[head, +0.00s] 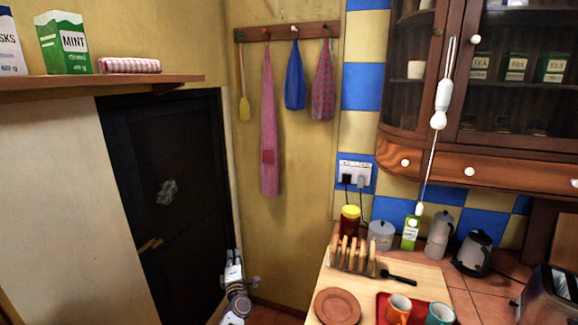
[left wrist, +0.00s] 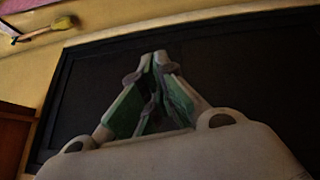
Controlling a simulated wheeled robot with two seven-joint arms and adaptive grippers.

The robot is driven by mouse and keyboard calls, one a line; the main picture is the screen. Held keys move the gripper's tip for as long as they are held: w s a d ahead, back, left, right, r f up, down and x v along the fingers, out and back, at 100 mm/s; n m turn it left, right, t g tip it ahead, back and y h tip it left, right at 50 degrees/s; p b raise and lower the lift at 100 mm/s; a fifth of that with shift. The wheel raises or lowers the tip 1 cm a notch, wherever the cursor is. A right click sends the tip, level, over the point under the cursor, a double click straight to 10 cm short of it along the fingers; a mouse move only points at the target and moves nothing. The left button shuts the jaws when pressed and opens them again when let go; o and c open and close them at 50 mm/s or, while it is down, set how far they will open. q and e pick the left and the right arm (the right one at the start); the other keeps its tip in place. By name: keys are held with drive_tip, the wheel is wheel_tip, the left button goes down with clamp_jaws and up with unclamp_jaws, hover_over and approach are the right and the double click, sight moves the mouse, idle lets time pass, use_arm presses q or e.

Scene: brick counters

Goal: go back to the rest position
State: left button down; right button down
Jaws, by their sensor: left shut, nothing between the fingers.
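My left gripper (head: 233,258) is low in the middle of the head view, pointing up in front of the yellow wall beside the dark door (head: 170,190). In the left wrist view its two fingers (left wrist: 160,58) come together at the tips with nothing between them. Behind them the dark door panel (left wrist: 240,90) fills much of that view. The gripper is left of the counter and apart from everything on it. My right gripper is not in view.
A shelf (head: 110,80) juts out upper left. Aprons hang on the wall rack (head: 287,32).

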use_arm(q)
drive_tip(key=s+d+f+m+g+h, duration=0.15)
drive_tip(key=s+f+m, duration=0.3)
drive_tip(key=f, duration=0.65)
drive_tip(key=s+d+f+m+g+h, duration=0.15)
drive_tip(key=s+f+m+h, duration=0.35)
drive_tip(key=f, duration=0.6)
drive_tip(key=s+f+m+g, duration=0.5)
drive_tip(key=s+f+m, duration=0.1)
drive_tip(key=s+f, duration=1.3)
drive_tip(key=s+a+f+m+g, duration=0.3)
drive_tip(key=s+f, duration=0.2)
drive_tip(key=s, duration=0.9)
drive_tip(key=s+a+f+m+g+y, duration=0.1)
drive_tip(key=s+f, duration=0.5)
drive_tip(key=s, duration=0.8)
drive_tip(key=s+a+f+m+g+y, duration=0.1)
drive_tip(key=s+a+f+m+g, duration=0.3)
drive_tip(key=s, duration=1.1)
wheel_tip(320, 180, down, 2)
drive_tip(key=shift+a+f+m+g, duration=0.25)
drive_tip(key=shift+a+m+g, duration=0.15)
drive_tip(key=shift+g, duration=0.4)
drive_tip(key=shift+w+d, duration=0.1)
drive_tip(key=shift+w, duration=0.05)
